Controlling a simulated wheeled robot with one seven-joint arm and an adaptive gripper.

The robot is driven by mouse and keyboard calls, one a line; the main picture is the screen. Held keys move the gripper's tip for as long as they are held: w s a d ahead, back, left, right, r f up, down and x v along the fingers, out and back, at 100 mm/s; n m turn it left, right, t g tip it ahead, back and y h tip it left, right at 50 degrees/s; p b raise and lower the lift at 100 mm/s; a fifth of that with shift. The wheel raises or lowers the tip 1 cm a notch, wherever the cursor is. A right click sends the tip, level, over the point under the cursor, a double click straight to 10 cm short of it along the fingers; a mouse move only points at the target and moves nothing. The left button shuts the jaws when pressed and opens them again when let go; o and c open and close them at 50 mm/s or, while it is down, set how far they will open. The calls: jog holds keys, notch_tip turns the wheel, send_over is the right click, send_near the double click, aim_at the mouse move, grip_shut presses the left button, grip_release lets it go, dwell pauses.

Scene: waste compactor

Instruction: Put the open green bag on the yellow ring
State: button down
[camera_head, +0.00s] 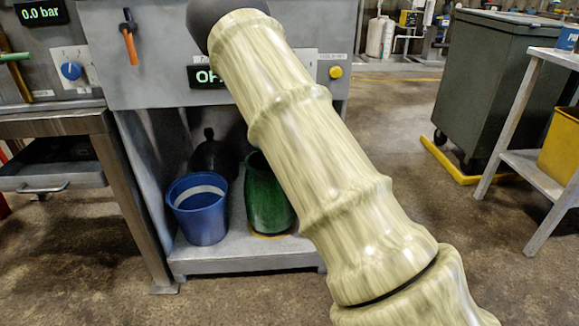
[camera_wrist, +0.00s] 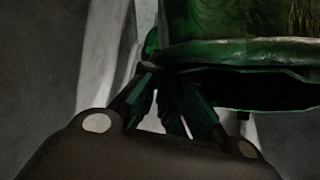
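The green bag (camera_head: 268,195) stands upright in the lower bay of the compactor, partly covered by my pale arm. A strip of the yellow ring (camera_head: 270,236) shows at its base; most of the ring is hidden. In the wrist view the bag (camera_wrist: 235,20) fills the upper right, with its rim and a dark opening close to my gripper (camera_wrist: 165,75). The fingers run together at the bag's edge and look shut on it, though the dark picture hides the exact contact. My gripper is hidden behind my arm in the head view.
A blue bucket (camera_head: 200,212) stands left of the bag, with a dark object (camera_head: 210,155) behind it. The bay's floor (camera_head: 245,257) is narrow. A steel table (camera_head: 50,122) is at left; a grey wheeled bin (camera_head: 495,85) and a shelf stand (camera_head: 535,170) are at right. The floor between is clear.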

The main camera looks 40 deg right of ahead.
notch_tip(320, 180, down, 2)
jog(key=shift+f+b, duration=0.2)
jog(key=shift+b, duration=0.2)
jog(key=shift+r, duration=0.1)
jog(key=c, duration=1.6)
grip_release()
jog(key=shift+c, duration=0.2)
